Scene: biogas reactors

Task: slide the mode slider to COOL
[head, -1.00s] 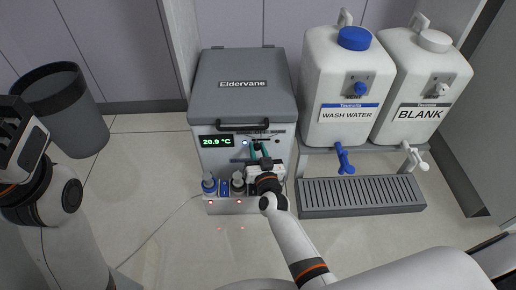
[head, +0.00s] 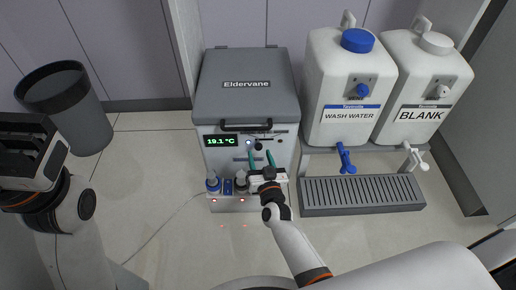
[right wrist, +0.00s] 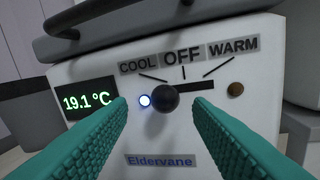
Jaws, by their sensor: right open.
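The mode slider's round black knob (right wrist: 165,98) sits at the left end of its dark slot (right wrist: 200,86), on the COOL (right wrist: 139,64) side. The OFF (right wrist: 181,57) and WARM (right wrist: 233,45) labels are to its right. A blue-white light (right wrist: 145,100) glows beside the knob. The display (right wrist: 87,101) reads 19.1 °C. My right gripper (head: 261,154) is open in front of the panel. Its teal fingers are on both sides of the knob in the right wrist view, apart from it and holding nothing. Part of my left arm's end (head: 32,150) shows at the left; its fingers are not visible.
The grey-lidded Eldervane unit (head: 246,104) has a front handle (head: 246,124) above the panel. Small bottles (head: 213,182) stand at its front base. The wash water (head: 345,90) and blank (head: 420,95) tanks stand right, above a drain grate (head: 361,193). A dark bin (head: 70,105) stands left.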

